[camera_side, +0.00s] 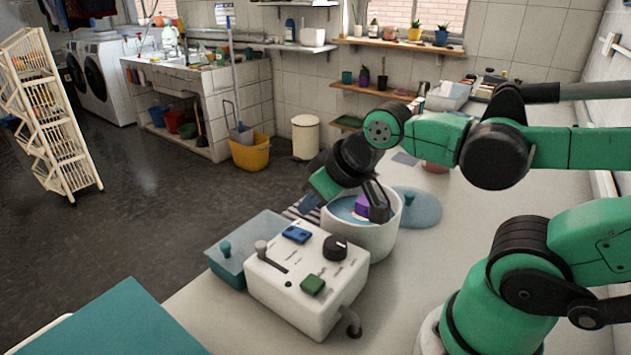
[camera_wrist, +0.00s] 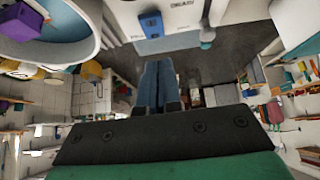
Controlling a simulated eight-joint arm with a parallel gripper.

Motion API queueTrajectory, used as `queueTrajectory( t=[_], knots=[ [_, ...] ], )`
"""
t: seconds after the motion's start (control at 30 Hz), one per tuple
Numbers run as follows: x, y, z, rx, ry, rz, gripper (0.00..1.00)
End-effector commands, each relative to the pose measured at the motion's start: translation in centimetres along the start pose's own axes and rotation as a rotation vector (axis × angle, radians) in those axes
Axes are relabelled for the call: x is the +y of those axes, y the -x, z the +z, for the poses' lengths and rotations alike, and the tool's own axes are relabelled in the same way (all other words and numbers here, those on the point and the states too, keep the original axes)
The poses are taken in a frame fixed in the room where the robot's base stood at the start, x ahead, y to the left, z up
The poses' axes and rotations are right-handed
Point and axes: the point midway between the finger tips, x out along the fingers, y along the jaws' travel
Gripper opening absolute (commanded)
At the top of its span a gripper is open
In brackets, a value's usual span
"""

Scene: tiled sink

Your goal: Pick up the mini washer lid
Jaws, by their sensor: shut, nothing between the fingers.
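The mini washer lid (camera_side: 418,207) is a round, translucent blue disc with a small knob. In the side view it lies on the counter just behind and right of the washer's white tub (camera_side: 369,241). The tub is open at the top, with a blue inside and a purple item (camera_side: 362,205) in it. My gripper (camera_side: 312,203) is over the tub's left side, apart from the lid, shut and empty. In the wrist view the tub (camera_wrist: 62,50) and purple item (camera_wrist: 17,24) show at upper left. I cannot make out the lid there.
The white control box (camera_side: 306,283), with a knob, lever and buttons, stands in front of the tub. A translucent teal bin (camera_side: 226,263) adjoins its left side. My arm spans the counter's right side. Potted plants and a tray stand farther back.

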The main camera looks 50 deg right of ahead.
Motion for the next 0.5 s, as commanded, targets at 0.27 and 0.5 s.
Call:
queueTrajectory(
  t=[0.27,0.5],
  knots=[
    [0.0,0.0,0.0,0.0,0.0,0.0,0.43],
    [0.0,0.0,0.0,0.0,0.0,0.0,0.67]
  ],
)
